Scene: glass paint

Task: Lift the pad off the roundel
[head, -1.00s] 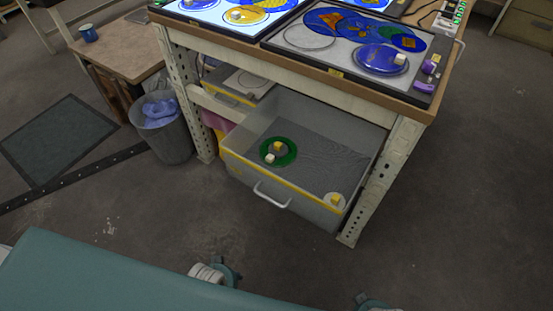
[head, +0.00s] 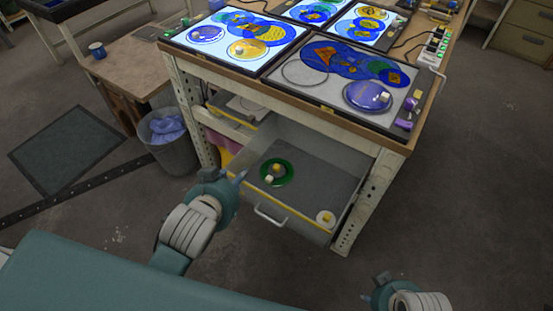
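The open drawer (head: 318,187) under the bench holds a green ring-shaped disc (head: 289,177) with a pale block (head: 269,180) and a yellowish block (head: 277,168) on it. On the bench's unlit panel a blue roundel (head: 362,98) carries a small pale block (head: 384,97). I cannot tell which piece is the pad. My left gripper (head: 226,175) is just left of the drawer front, its tips apart and empty. My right gripper (head: 373,287) is low at the right, tips apart, away from everything.
Lit panels (head: 280,36) with coloured glass pieces lie on the bench. Purple items (head: 404,124) sit at the unlit panel's right edge. A waste bin (head: 176,155) stands left of the drawer. The drawer handle (head: 270,218) sticks out in front. The floor right of the bench is clear.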

